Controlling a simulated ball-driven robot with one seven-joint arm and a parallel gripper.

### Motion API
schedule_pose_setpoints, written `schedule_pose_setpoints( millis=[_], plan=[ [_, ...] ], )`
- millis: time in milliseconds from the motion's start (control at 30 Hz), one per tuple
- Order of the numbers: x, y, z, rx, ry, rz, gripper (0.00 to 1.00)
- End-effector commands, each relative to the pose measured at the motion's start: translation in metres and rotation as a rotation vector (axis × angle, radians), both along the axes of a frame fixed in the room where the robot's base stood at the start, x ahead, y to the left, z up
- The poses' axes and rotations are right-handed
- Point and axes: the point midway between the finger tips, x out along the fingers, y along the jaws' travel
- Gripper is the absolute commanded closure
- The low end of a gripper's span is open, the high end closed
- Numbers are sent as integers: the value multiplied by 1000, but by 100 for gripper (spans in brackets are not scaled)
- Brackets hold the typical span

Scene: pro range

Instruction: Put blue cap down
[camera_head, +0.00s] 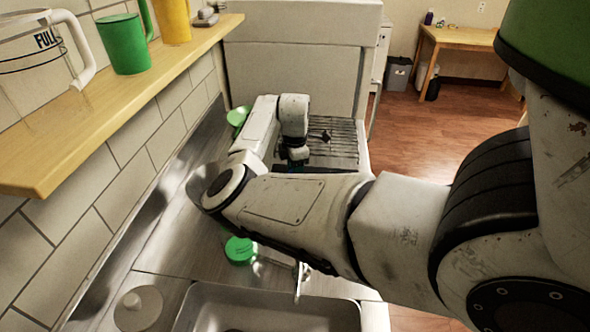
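My arm reaches across the counter, and its end with my gripper (293,158) is at the far part of the counter, by the ribbed metal rack (345,142). My gripper's fingers are small and dark here and partly hidden behind my forearm. Whether the fingers are open or shut does not show.
A green lid-like object (239,250) lies near the sink (270,306); a green cup (238,116) stands farther back. A wooden shelf (110,110) at left holds a jug (42,50), a green mug (123,44) and a yellow mug (173,20). A small dark item (325,136) lies on the rack.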

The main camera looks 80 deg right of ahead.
Motion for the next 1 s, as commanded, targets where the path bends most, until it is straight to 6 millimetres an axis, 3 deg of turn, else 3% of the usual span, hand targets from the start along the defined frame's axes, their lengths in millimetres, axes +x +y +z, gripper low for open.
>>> schedule_pose_setpoints(
  millis=[233, 567, 767, 1000],
  plan=[
    [0, 0, 0, 0, 0, 0, 32],
    [0, 0, 5, -1, -1, 0, 32],
    [0, -1, 34, -4, -1, -1, 32],
    [0, -1, 84, -4, 0, -1, 32]
  ],
)
